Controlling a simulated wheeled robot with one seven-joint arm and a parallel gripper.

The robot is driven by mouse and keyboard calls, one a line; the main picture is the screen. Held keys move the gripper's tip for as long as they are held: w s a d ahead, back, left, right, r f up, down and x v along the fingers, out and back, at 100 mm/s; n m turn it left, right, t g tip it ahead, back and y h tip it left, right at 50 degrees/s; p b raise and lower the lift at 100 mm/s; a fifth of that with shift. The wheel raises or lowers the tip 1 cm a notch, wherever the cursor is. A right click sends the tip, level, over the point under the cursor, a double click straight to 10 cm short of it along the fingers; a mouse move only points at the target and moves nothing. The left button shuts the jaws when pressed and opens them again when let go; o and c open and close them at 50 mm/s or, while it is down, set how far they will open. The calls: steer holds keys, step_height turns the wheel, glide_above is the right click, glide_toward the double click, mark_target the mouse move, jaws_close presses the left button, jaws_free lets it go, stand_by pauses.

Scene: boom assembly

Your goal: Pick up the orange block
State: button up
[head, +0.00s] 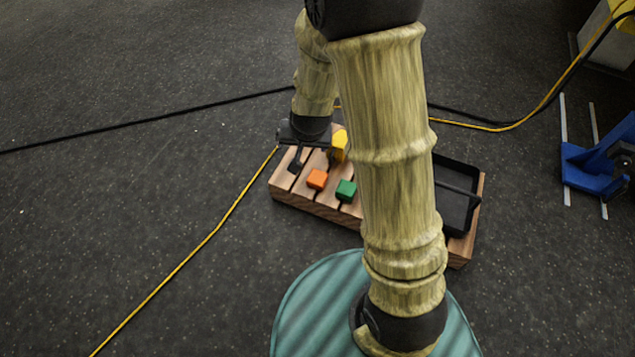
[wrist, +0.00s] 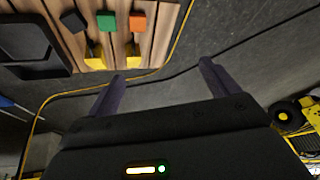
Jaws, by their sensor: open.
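The orange block (head: 317,179) sits on a slatted wooden board (head: 318,207), left of a green block (head: 346,190). In the wrist view the orange block (wrist: 137,22) is near the top edge, clear of the fingers. My gripper (head: 312,160) is over the far left part of the board, beyond the orange block. In the wrist view my gripper (wrist: 162,70) has its two fingers wide apart with nothing between them. A yellow piece (head: 339,146) is close beside the gripper, partly hidden by it.
A black tray (head: 453,215) is on the board's right part, partly behind my arm. The wrist view shows a black block (wrist: 73,21) beside the green one. Cables (head: 215,230) run across the dark floor. Blue equipment (head: 597,165) stands at right. The floor left of the board is mostly clear.

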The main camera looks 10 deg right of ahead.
steer(key=w+a+f+m+t+h+b, duration=0.1)
steer(key=w+a+f, duration=0.15)
steer(key=f, duration=0.25)
steer(key=w+a+f+m+b, duration=0.1)
steer(key=w+f, duration=0.2)
steer(key=f, duration=0.2)
steer(key=m+t+h+b, duration=0.2)
steer(key=t+h+b, duration=0.25)
steer(key=h, duration=0.25)
glide_toward(314, 182)
steer(key=shift+t, duration=0.25)
steer(key=v, duration=0.4)
steer(key=shift+s+a+f, duration=0.1)
steer(key=shift+s+a, duration=0.2)
steer(key=shift+s, duration=0.05)
steer(key=b+x, duration=0.6)
steer(key=x, duration=0.5)
steer(key=shift+w+d+f, duration=0.1)
steer(key=shift+d+f, duration=0.1)
steer(key=shift+w+d, duration=0.2)
steer(key=shift+w, duration=0.1)
